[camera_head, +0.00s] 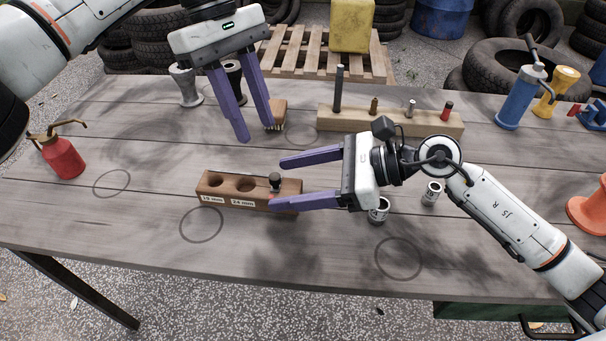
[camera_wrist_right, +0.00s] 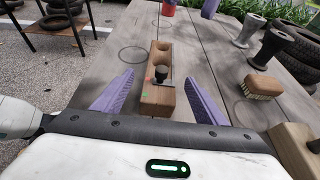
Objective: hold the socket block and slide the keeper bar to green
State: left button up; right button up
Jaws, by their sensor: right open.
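The wooden socket block (camera_head: 225,200) lies on the table with two empty round holes and labels reading 19 mm and 24 mm. A black knob (camera_head: 275,181) stands near its right end; in the right wrist view the knob (camera_wrist_right: 161,72) sits on a thin grey keeper bar (camera_wrist_right: 170,82). A small green mark (camera_wrist_right: 145,95) shows on the block's near end. My right gripper (camera_head: 275,182) is open, its purple fingers on either side of the block's knob end; contact cannot be told. My left gripper (camera_head: 257,132) is open and empty, above the table behind the block.
Two metal sockets (camera_head: 378,212) (camera_head: 431,193) stand under my right arm. A wooden rack with pegs (camera_head: 335,118) and a brush (camera_head: 279,112) lie behind. A red oil can (camera_head: 64,158) stands at left. The table's front left is clear.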

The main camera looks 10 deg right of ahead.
jog(key=x, duration=0.8)
jog(key=shift+w+a, duration=0.1)
jog(key=shift+a, duration=0.05)
jog(key=c, duration=1.2)
pick_arm(q)
jog(key=c, duration=0.3)
pick_arm(e)
jog(key=shift+c, duration=0.5)
pick_arm(q)
jog(key=shift+f, duration=0.3)
jog(key=c, duration=0.3)
jog(key=f+h, duration=0.1)
jog(key=h, duration=0.1)
jog(key=s+a+f+n+g+h, duration=0.1)
jog(key=f, duration=0.1)
jog(key=a+f+n+g+h, duration=0.1)
jog(key=f+h, duration=0.1)
jog(key=shift+s+h, duration=0.3)
grip_shut()
jog(key=n+t+h, duration=0.1)
jog(key=n+h, duration=0.3)
jog(key=h, duration=0.1)
send_over(214, 189)
jog(key=shift+f, duration=0.9)
jog(key=a+n+t+h, duration=0.1)
jog(key=a+n+t, duration=0.2)
jog(key=a, duration=0.4)
jog(key=shift+s+a+f+n+h, duration=0.2)
jog(key=shift+n+h, duration=0.1)
jog(key=shift+h, duration=0.1)
